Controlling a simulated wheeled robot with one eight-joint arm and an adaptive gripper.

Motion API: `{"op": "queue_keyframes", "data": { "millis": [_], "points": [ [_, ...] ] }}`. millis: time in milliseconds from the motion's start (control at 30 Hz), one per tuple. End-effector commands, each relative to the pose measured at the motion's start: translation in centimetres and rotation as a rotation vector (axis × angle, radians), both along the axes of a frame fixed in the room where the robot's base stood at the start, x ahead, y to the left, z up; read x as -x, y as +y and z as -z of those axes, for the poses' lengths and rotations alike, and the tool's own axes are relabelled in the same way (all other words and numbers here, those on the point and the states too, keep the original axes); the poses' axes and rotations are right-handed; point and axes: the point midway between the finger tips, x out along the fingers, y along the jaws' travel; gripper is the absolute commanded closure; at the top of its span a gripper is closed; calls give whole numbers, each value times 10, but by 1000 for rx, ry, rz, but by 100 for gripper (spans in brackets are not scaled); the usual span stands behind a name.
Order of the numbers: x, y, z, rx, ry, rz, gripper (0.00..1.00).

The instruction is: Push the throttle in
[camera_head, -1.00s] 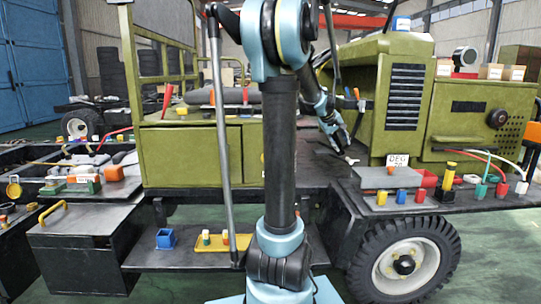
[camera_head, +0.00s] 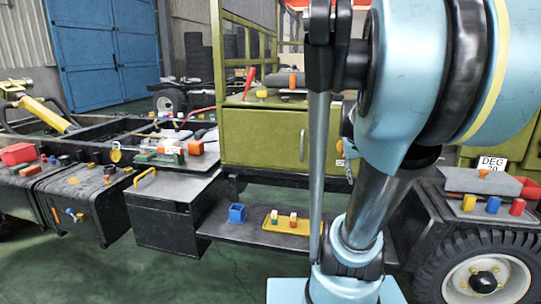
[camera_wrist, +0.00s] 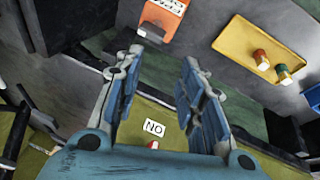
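I cannot tell for certain which part is the throttle. On the green cab body, the head view shows a red lever (camera_head: 248,83), a yellow knob (camera_head: 262,93) and an orange part (camera_head: 293,82). In the wrist view a small red knob (camera_wrist: 153,145) lies beside a white label reading NO (camera_wrist: 153,127), low between my finger bases. My gripper (camera_wrist: 163,58) has its two fingers apart with nothing held between them. In the head view my gripper is hidden behind my arm.
The yellow tray (camera_head: 297,228) with two small pieces and a blue holder (camera_head: 237,213) sit on the low step. In the wrist view an orange labelled part (camera_wrist: 170,18) is beyond the fingertips. Black boxes stand at left, a wheel (camera_head: 480,282) at right.

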Motion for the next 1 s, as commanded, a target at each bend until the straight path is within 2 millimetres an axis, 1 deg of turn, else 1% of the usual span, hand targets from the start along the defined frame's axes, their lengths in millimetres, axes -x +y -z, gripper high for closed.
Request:
{"op": "queue_keyframes", "data": {
  "millis": [33, 200, 300, 400, 500, 600, 700, 1000],
  "points": [
    [14, 16, 10, -22, 7, -13, 64],
    [58, 58, 43, -94, 39, -45, 64],
    [83, 79, 63, -133, 60, -61, 64],
    [105, 95, 81, -165, 80, -76, 64],
    [120, 104, 94, -188, 96, -85, 64],
    [129, 109, 102, -202, 107, -90, 64],
    [133, 111, 105, -207, 111, -93, 64],
    [133, 112, 105, -208, 111, -92, 64]
  ]
}}
